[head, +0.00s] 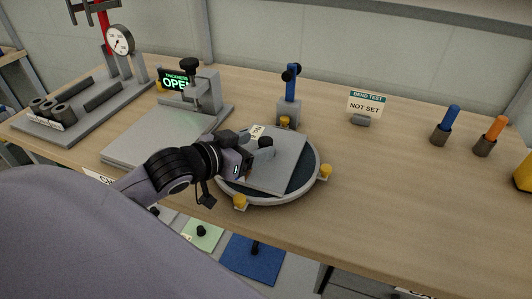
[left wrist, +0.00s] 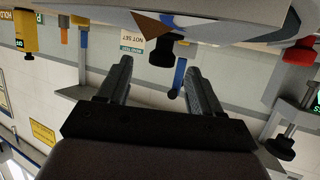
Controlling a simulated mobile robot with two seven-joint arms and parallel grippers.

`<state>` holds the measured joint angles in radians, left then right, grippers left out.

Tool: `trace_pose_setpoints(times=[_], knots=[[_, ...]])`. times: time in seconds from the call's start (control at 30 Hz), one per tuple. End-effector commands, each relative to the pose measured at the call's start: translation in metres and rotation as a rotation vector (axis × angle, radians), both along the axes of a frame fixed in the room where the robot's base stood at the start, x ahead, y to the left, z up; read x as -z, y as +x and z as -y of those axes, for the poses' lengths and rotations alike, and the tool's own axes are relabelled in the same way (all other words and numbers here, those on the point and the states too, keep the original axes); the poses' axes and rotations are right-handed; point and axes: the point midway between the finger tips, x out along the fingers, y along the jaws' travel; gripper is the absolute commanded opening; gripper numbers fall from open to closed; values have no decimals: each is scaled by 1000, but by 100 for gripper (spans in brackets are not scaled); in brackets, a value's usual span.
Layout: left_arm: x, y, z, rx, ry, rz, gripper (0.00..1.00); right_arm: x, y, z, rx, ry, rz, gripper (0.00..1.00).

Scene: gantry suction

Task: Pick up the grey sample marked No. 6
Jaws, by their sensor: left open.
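A grey square sample (head: 277,168) lies on the dark top of a round turntable (head: 300,193). It has a small pale tag (head: 257,132) whose writing is too small to read, and a black knob (head: 266,142). My left gripper (head: 249,148) is low over the sample's left part, close to the knob. In the left wrist view, which is upside down, its two fingers (left wrist: 158,72) stand apart, with the black knob (left wrist: 160,51) between or just beyond their tips. I cannot tell whether they touch it. My right gripper is not in view.
A clamp press with an "OPEN" sign (head: 176,80) stands left, a blue post (head: 291,82) behind the turntable. A "NOT SET" sign (head: 364,105) and blue (head: 447,121) and orange (head: 494,130) handles stand right. Green (head: 205,239) and blue (head: 250,262) plates lie below. The bench's right front is clear.

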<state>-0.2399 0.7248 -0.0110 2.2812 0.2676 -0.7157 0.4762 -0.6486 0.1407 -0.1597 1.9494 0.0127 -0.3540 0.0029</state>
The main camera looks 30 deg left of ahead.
Motion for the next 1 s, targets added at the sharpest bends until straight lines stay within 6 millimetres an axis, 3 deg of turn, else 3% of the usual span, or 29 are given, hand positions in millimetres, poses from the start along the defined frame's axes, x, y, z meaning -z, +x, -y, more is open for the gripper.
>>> trace_pose_setpoints(times=[0.23,0.57,0.6,0.8,1.0], knots=[[9,25,2,0,0,2,65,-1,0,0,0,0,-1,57],[11,30,2,0,1,0,65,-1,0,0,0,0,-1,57],[11,30,2,0,1,0,62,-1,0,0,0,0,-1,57],[11,30,3,0,1,0,0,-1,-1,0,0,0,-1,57],[10,30,3,1,0,4,0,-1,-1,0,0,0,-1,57]])
